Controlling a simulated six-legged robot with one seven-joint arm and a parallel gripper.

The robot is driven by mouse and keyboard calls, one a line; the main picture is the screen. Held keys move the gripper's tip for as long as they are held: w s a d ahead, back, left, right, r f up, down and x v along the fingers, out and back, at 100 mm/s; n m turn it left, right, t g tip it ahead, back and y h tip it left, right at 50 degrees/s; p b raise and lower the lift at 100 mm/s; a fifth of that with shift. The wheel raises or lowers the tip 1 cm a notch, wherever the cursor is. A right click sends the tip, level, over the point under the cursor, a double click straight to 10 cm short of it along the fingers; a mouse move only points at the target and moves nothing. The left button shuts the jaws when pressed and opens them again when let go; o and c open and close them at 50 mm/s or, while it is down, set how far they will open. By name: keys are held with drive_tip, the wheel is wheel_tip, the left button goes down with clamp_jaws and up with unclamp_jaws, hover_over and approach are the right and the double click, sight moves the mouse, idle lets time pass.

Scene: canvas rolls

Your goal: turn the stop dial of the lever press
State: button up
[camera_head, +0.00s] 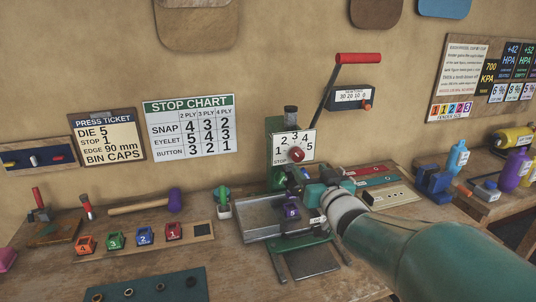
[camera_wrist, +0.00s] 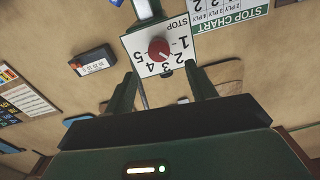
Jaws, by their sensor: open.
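The lever press (camera_head: 277,150) stands on the bench with its lever raised, ending in a red grip (camera_head: 358,58). Its stop dial is a red knob (camera_head: 296,155) on a white plate (camera_head: 308,143) numbered 1 to 5. In the wrist view, upside down, the knob (camera_wrist: 160,50) and plate (camera_wrist: 148,70) show just beyond my fingers. I cannot tell surely which number the knob points to. My gripper (camera_wrist: 161,86) is open and empty, its two green fingers apart below the dial in that view. In the head view my arm reaches in from the right and its tip is partly hidden.
A purple die marked 5 (camera_head: 291,211) sits at the press. Several numbered dies stand on a wooden strip (camera_head: 203,230) to the left. A press ticket (camera_head: 106,137) reads die 5, stop 1. A stop chart (camera_head: 189,127) hangs behind. Bottles (camera_head: 457,158) stand right.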

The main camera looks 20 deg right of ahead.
sight(299, 156)
drive_tip(key=w, duration=0.7)
drive_tip(key=shift+w, duration=0.25)
drive_tip(key=shift+d, duration=0.1)
drive_tip(key=c, duration=1)
